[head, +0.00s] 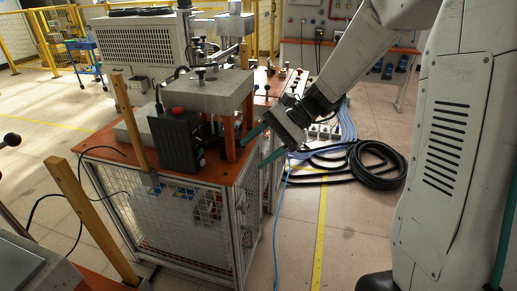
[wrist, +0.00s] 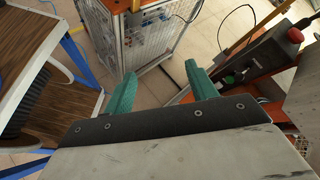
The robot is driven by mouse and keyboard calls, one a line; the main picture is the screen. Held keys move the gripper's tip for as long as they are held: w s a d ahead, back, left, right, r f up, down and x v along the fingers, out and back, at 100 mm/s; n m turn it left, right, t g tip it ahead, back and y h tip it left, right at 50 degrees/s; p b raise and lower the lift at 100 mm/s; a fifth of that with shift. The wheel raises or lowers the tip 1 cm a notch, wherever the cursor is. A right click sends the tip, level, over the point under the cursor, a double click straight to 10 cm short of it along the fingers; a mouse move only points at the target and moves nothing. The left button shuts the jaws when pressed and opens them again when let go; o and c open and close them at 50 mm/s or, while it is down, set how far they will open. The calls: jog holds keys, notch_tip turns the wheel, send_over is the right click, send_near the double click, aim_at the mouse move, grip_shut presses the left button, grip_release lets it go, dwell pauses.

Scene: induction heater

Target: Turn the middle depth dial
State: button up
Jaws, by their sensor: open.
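My gripper (head: 252,154) has green fingers, spread apart with nothing between them. In the head view it hangs by the right side of the orange-topped station (head: 103,152), a little right of the orange post. In the wrist view my gripper (wrist: 160,73) points at the floor and a mesh-sided frame (wrist: 122,30). A black control box (head: 175,142) with a red button (head: 178,110) stands on the station, left of my gripper. The red button also shows in the wrist view (wrist: 295,35). I cannot make out a middle depth dial; the box's right side is mostly hidden.
A heavy grey block (head: 205,93) stands over the station on orange posts. Black coiled hose (head: 375,168) and blue cables lie on the floor at right. A wood-topped table (wrist: 45,60) is at left in the wrist view.

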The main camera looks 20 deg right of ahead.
jog(key=shift+s+a+r+n, duration=0.2)
jog(key=shift+s+a+r, duration=0.1)
jog(key=shift+r, duration=0.15)
jog(key=shift+s+a+r+n, duration=0.2)
jog(key=shift+a+r, duration=0.05)
jog(key=shift+r, duration=0.15)
